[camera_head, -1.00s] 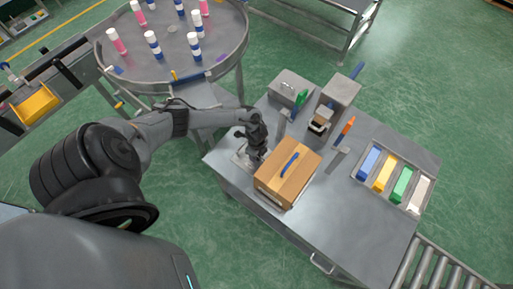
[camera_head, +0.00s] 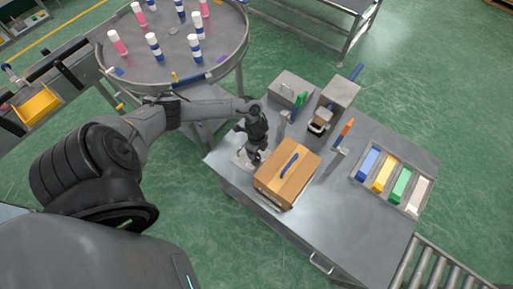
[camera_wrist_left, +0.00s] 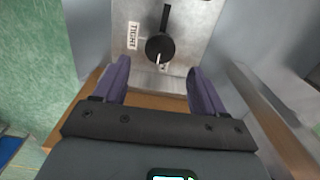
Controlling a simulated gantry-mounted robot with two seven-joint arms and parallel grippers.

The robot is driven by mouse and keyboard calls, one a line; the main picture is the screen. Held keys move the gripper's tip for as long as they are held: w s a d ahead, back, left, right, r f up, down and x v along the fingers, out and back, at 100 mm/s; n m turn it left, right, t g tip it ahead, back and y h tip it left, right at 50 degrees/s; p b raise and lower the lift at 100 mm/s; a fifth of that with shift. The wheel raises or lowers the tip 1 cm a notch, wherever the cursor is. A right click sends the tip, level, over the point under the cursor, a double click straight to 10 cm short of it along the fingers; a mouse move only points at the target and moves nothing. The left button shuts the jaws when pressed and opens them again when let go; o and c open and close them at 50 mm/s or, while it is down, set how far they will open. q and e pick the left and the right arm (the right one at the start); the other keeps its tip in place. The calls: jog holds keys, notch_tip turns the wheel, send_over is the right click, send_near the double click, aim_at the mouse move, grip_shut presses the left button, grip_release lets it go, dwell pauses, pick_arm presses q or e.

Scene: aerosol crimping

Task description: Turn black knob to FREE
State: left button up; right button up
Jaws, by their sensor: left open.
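The black knob (camera_wrist_left: 160,47) sits on a grey metal plate (camera_wrist_left: 198,28) in the left wrist view. A white mark on the knob points down in that picture, and a dark bar extends upward from it. A label (camera_wrist_left: 133,36) reading TIGHT is left of the knob; another label (camera_wrist_left: 164,67) below it is too small to read. My left gripper (camera_wrist_left: 158,66) is open, its purple fingers apart on either side below the knob, with nothing between them. In the head view my left gripper (camera_head: 252,152) hangs over the plate (camera_head: 240,162) and hides the knob. My right gripper is not in view.
Grey machine boxes (camera_head: 290,90) and an orange-tipped post (camera_head: 345,133) stand farther back on the table. Coloured blocks (camera_head: 383,174) lie in a tray at right. The table front is clear.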

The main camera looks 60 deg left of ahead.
aim_at(257, 156)
pick_arm(q)
notch_tip(257, 156, up, 5)
jog(key=shift+r, duration=0.15)
dwell(0.4)
